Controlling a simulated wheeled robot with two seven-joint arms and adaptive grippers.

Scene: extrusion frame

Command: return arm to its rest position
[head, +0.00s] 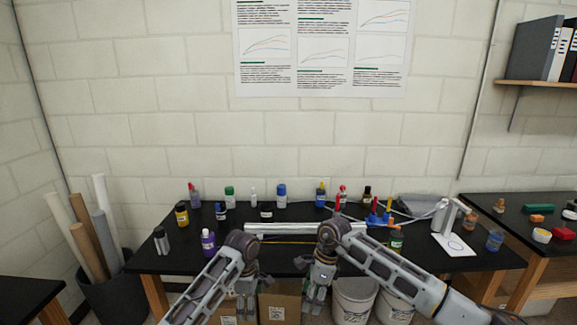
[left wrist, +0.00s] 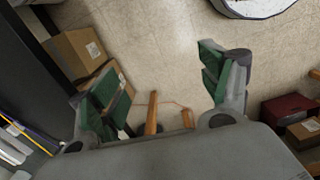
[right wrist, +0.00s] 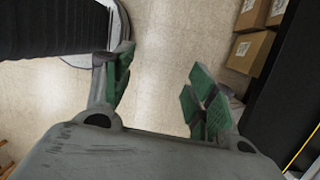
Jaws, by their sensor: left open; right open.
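My left gripper (head: 247,296) hangs low in front of the black table (head: 185,262), left of the middle in the head view.
Several bottles stand along the table, among them a purple one (head: 208,241) and a yellow one (head: 182,213). White buckets (head: 353,300) and cardboard boxes (head: 280,303) stand below the table. A bin of rolls (head: 112,297) is at left. A side table (head: 540,230) is at right.

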